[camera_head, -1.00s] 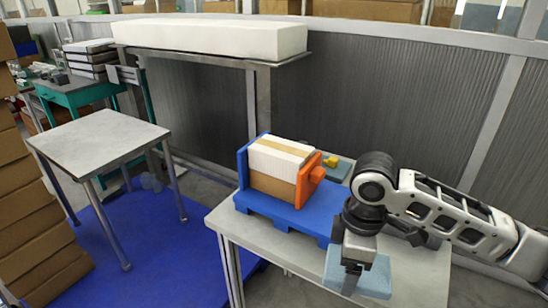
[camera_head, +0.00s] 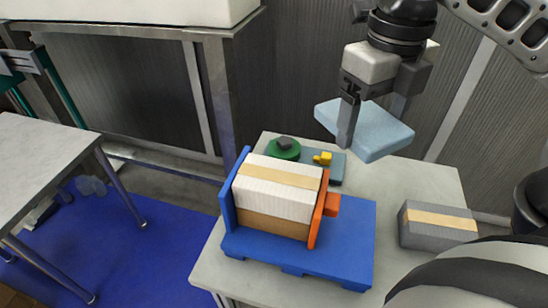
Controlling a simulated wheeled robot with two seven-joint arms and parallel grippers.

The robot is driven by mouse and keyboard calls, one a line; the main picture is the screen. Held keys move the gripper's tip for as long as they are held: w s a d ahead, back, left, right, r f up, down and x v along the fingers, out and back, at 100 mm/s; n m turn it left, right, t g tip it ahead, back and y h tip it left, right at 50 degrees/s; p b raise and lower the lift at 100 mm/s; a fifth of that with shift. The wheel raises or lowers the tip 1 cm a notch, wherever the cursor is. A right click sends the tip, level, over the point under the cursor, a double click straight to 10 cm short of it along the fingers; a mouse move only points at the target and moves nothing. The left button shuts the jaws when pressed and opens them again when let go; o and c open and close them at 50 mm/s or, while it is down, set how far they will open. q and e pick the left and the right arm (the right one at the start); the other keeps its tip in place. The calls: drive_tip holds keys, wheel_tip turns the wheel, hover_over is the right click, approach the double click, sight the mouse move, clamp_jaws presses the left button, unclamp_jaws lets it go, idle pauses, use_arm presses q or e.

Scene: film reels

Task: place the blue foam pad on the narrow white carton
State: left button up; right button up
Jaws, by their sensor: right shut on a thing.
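The light blue foam pad (camera_head: 372,135) is held in the air by my right gripper (camera_head: 368,118), which is shut on it. The pad is slightly tilted, above the back right of the table. A white carton with a tan tape strip (camera_head: 278,186) stands on a brown layer in a blue holder (camera_head: 330,235), to the left of and below the pad. The holder has a blue end plate on the left and an orange clamp plate (camera_head: 321,209) on the right. The carton's top is bare. My left gripper is not in view.
A grey box with tan tape (camera_head: 438,225) lies right of the holder. Behind it lies a blue-grey plate (camera_head: 337,168) with a green disc (camera_head: 284,149) and yellow piece (camera_head: 323,158). A shelf with a long white block (camera_head: 130,10) stands behind left. My arm fills the lower right.

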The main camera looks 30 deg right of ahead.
drive_tip(key=w+a+f, duration=0.3)
drive_tip(key=w+a, duration=0.2)
hover_over(284, 183)
drive_tip(key=f, duration=0.5)
drive_tip(key=shift+s+d+p, duration=0.2)
drive_tip(key=shift+p, duration=0.15)
drive_tip(key=shift+w+a+f, duration=0.15)
drive_tip(key=shift+f, duration=0.9)
drive_tip(key=shift+w+a+f, duration=0.1)
drive_tip(key=shift+f, duration=0.9)
drive_tip(key=shift+f, duration=0.1)
drive_tip(key=o, duration=0.9)
drive_tip(key=shift+o, duration=0.2)
wheel_tip(284, 183, up, 12)
